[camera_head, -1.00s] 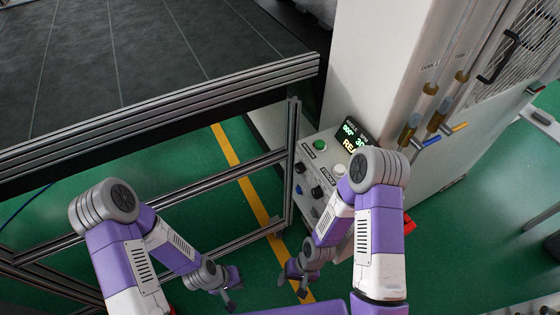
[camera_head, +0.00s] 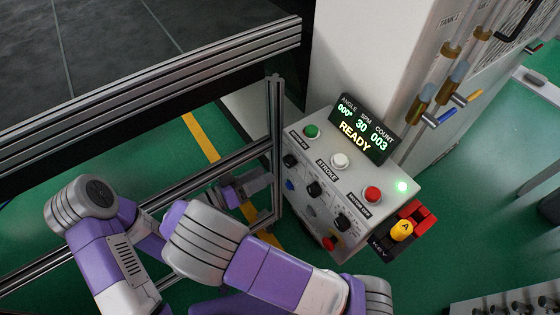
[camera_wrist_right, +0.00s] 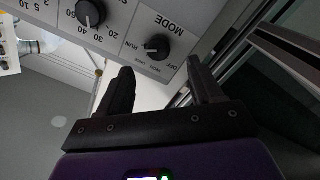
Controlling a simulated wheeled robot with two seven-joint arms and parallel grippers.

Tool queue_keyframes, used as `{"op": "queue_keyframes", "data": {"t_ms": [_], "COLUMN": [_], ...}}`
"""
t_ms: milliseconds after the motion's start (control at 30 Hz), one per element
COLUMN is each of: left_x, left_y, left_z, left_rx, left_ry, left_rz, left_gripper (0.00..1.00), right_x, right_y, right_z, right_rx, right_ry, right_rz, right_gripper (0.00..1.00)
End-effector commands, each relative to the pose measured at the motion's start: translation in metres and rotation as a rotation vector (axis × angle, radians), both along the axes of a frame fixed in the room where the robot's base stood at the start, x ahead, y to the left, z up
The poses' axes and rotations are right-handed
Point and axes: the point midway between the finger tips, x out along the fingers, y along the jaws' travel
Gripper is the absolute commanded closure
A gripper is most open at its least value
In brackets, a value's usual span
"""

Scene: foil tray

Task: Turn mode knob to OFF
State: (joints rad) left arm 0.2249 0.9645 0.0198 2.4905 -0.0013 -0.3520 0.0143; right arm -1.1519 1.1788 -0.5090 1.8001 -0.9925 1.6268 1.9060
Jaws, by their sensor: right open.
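The black mode knob (camera_wrist_right: 157,46) sits on the pale panel under the word MODE, upside down in the right wrist view. Its bar appears turned toward the RUN label; the OFF label is on its other side. It also shows in the head view (camera_head: 290,160) at the panel's left side. My right gripper (camera_wrist_right: 162,88) is open and empty; the knob appears beyond and between its fingers, apart from them. In the head view it (camera_head: 262,186) is left of the panel, beside the metal post. My left gripper is hidden behind my right arm.
A numbered black dial (camera_wrist_right: 90,13) is beside the mode knob. The control box (camera_head: 348,180) has green, white and red buttons, a display (camera_head: 362,135) reading READY and a yellow key tag (camera_head: 402,230). A metal frame post (camera_head: 275,140) stands close by.

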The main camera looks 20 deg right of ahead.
Motion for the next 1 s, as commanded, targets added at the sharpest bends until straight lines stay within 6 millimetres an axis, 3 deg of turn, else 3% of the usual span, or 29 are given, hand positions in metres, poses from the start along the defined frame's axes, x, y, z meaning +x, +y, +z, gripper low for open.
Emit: {"op": "queue_keyframes", "data": {"t_ms": [400,600,833,1000], "left_x": [0.000,0.000,0.000,0.000], "left_y": [0.000,0.000,0.000,0.000], "left_z": [-0.007,-0.007,-0.007,-0.007], "left_rx": [0.000,0.000,0.000,0.000], "left_ry": [0.000,0.000,0.000,0.000], "left_rz": [0.000,0.000,0.000,0.000], "left_gripper": [1.00,1.00,1.00,1.00], "right_x": [0.018,0.021,0.022,0.022], "right_y": [-0.057,-0.069,-0.069,-0.069], "right_z": [0.001,0.001,0.001,0.001], "right_rx": [-0.004,-0.003,-0.003,-0.003], "right_ry": [-0.008,-0.005,-0.005,-0.005], "right_rz": [-0.003,-0.001,-0.001,-0.001], "right_gripper": [0.35,0.35,0.35,0.59]}}
